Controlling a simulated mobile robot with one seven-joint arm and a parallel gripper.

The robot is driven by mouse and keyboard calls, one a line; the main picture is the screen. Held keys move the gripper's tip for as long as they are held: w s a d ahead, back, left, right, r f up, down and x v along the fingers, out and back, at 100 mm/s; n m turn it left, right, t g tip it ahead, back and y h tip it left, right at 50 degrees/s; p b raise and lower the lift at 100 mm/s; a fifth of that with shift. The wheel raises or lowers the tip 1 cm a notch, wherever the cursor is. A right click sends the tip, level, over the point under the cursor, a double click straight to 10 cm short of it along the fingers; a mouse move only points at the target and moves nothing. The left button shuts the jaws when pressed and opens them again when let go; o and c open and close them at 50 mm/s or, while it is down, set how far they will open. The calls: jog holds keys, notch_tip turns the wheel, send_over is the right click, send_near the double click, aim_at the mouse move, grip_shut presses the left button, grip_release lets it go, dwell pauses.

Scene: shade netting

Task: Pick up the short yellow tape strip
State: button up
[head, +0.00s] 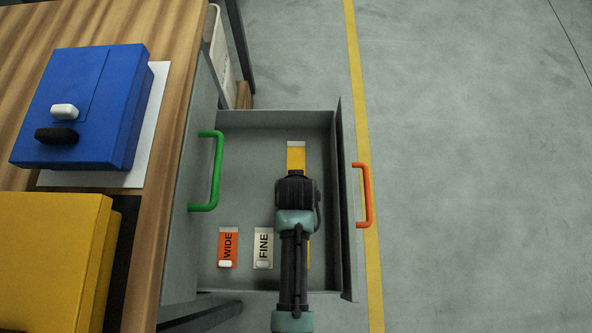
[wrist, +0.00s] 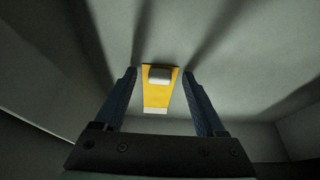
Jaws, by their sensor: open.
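A yellow tape strip (head: 296,158) with a white end lies flat at the far end of the open drawer. In the wrist view, a yellow strip (wrist: 158,95) with a white block (wrist: 160,76) on it shows between the fingers. My gripper (head: 297,184) is open and empty over the near part of the far strip. The wrist view shows the fingers (wrist: 159,73) on either side of the strip, apart from it. Another yellow piece (head: 309,252) shows beside my arm, mostly hidden, so its length cannot be told.
The grey drawer (head: 245,165) also holds an orange WIDE strip (head: 228,242) and a pale FINE strip (head: 263,243). The drawer walls, green handle (head: 218,170) and orange handle (head: 367,195) stand near my arm. A wooden tabletop (head: 170,40) carries blue and yellow boxes at left.

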grip_shut()
jog(key=shift+r, duration=0.1)
